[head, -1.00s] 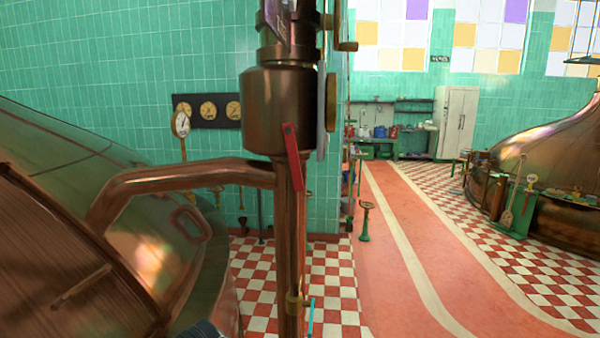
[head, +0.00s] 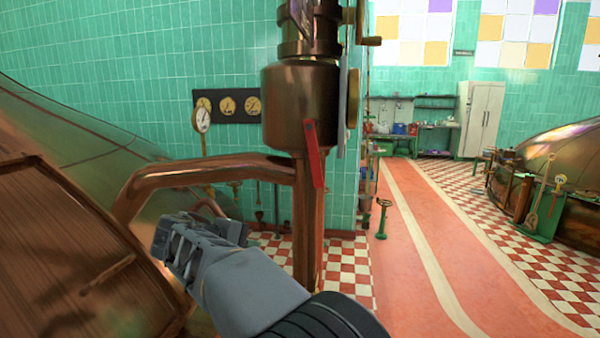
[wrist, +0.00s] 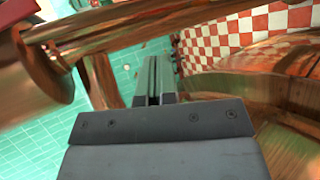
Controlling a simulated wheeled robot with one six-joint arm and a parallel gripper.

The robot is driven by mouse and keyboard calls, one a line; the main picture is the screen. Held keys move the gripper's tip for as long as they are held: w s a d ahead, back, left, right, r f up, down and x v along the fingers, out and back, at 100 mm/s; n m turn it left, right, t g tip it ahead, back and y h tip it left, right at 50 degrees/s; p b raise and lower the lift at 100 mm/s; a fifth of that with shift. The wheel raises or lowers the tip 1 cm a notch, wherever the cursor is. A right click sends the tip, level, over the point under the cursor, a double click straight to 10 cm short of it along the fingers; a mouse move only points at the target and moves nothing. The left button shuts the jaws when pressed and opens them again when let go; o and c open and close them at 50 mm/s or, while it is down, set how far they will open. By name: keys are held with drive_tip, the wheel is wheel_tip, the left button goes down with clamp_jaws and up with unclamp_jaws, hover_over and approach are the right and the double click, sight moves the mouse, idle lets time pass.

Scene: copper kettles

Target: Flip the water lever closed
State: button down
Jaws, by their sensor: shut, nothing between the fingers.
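A red lever (head: 315,153) hangs down, slightly tilted, on the upright copper pipe (head: 306,225) under a copper cylinder (head: 296,105). No label shows which lever is for water. The lower pipe, where a small blue lever showed earlier, is hidden behind my arm in the head view. My gripper (head: 172,242) is left of the upright pipe and below the bent copper side pipe (head: 200,172), pointing left and apart from the red lever. In the wrist view my gripper (wrist: 156,72) is shut and empty, near copper pipework.
A large copper kettle (head: 65,210) fills the left side, close to my gripper. Gauges (head: 227,105) hang on the green tiled wall behind. A green-based stand (head: 382,218) stands on the floor to the right. The red walkway (head: 430,235) beyond is clear.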

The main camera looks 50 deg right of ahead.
drive_tip(key=w+d+r+m+g+h, duration=0.1)
drive_tip(key=w+d+r+g+h, duration=0.1)
drive_tip(key=r, duration=0.4)
drive_tip(key=w+d+r+m+g+h, duration=0.2)
drive_tip(key=w+r+h, duration=0.1)
drive_tip(key=r, duration=0.3)
drive_tip(key=shift+d+h, duration=0.15)
drive_tip(key=shift+h, duration=0.75)
drive_tip(key=p, duration=0.3)
approach(312, 169)
drive_tip(key=w+d, duration=0.3)
drive_tip(key=d, duration=0.2)
drive_tip(key=shift+s+d+r, duration=0.2)
drive_tip(key=shift+s+d, duration=0.35)
drive_tip(key=shift+s, duration=0.35)
drive_tip(key=shift+s+d+r, duration=0.2)
drive_tip(key=shift+s+d, duration=0.35)
drive_tip(key=shift+s, duration=0.3)
drive_tip(key=shift+f, duration=0.15)
